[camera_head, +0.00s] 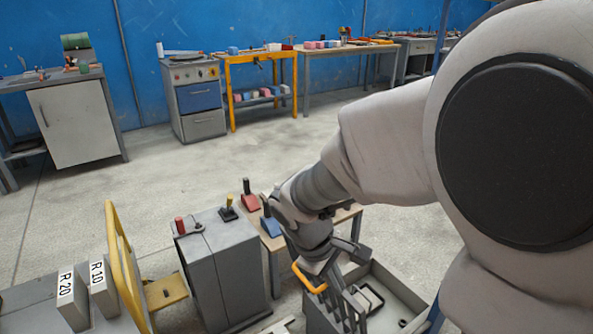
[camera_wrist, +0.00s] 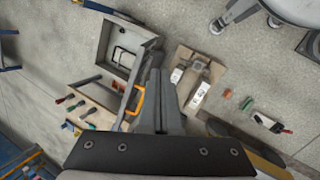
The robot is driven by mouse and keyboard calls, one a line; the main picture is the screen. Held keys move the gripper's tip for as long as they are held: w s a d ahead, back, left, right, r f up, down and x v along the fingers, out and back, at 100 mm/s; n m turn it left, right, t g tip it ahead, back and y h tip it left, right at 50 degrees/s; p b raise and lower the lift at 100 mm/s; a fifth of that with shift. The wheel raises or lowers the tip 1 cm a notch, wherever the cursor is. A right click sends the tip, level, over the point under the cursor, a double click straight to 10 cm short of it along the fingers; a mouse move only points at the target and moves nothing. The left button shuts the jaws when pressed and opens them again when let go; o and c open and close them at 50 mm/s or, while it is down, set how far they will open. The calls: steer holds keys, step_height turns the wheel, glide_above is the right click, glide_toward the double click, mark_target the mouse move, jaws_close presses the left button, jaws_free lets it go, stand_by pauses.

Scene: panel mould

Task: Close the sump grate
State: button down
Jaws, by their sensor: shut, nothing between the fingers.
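The sump looks like an open grey square-walled box (camera_head: 398,284) at the bottom right of the head view. It also shows in the wrist view (camera_wrist: 103,45), with a dark rectangular frame inside. An orange handle (camera_wrist: 138,100) lies just left of my gripper (camera_wrist: 161,76) in the wrist view. It appears to belong to the raised grate, which I see only in part, but I cannot tell its angle. The handle also shows in the head view (camera_head: 308,280), beside my wrist. My gripper is shut and empty. Whether it touches the handle or grate is unclear.
A grey cabinet (camera_head: 225,270) with levers stands left of the box. A small wooden table (camera_head: 345,214) with red and blue levers is behind it. A yellow rail (camera_head: 120,265) and R 20 and R 10 blocks (camera_head: 72,296) are farther left. Open concrete floor lies beyond.

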steer(key=w+a+f+n+h+p, duration=0.35)
steer(key=f+n, duration=0.25)
steer(key=f, duration=0.2)
steer(key=n+t+h+p, duration=0.25)
steer(key=n+t, duration=0.25)
steer(key=n, duration=0.4)
glide_toward(341, 297)
steer(key=b+x, duration=0.4)
steer(key=shift+w+d+f, duration=0.15)
steer(key=shift+w+f, duration=0.1)
steer(key=shift+w, duration=0.05)
steer(key=shift+w+d+r, duration=0.2)
steer(key=shift+d, duration=0.15)
